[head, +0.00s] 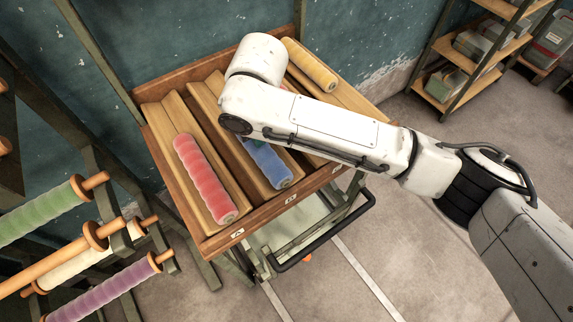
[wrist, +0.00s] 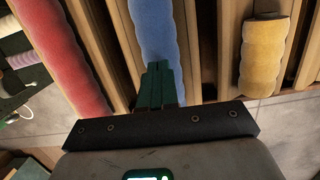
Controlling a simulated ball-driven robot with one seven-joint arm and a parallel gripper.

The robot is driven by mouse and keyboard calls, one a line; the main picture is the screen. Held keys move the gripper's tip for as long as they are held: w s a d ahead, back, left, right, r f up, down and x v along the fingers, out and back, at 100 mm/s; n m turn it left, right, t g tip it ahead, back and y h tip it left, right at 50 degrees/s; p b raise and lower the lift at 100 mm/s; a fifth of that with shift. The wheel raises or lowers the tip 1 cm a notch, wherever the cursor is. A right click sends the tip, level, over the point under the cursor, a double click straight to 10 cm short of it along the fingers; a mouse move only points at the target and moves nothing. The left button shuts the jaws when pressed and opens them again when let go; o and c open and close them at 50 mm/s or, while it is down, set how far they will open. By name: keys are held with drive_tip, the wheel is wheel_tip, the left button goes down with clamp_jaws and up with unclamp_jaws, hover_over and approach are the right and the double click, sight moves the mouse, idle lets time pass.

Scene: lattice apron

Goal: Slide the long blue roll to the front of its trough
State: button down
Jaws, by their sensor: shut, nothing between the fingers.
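The long blue roll (head: 264,162) lies in the trough marked B of the wooden rack (head: 218,243). Its near end is close to the rack's front board; its far part is hidden under my arm. In the wrist view the blue roll (wrist: 157,30) runs down from the top edge to behind my fingers. My gripper (wrist: 158,68) is shut and empty, its green fingers over the roll's lower part in that view. I cannot tell whether they touch it. In the head view my arm mostly hides the gripper.
A red roll (head: 204,178) lies in the trough left of the blue one, marked A. A yellow roll (head: 310,65) lies at the rack's far right. Green (head: 40,213) and purple (head: 100,293) rolls hang on pegs at left. Shelves with bins (head: 472,45) stand at back right.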

sight(284, 177)
drive_tip(key=s+d, duration=0.1)
drive_tip(key=s, duration=0.1)
drive_tip(key=s+d+b, duration=0.1)
drive_tip(key=s+d, duration=0.1)
drive_tip(key=s, duration=0.1)
drive_tip(key=s+d+b, duration=0.1)
drive_tip(key=s+d, duration=0.1)
drive_tip(key=s, duration=0.1)
drive_tip(key=shift+s+d, duration=0.15)
drive_tip(key=shift+d, duration=0.1)
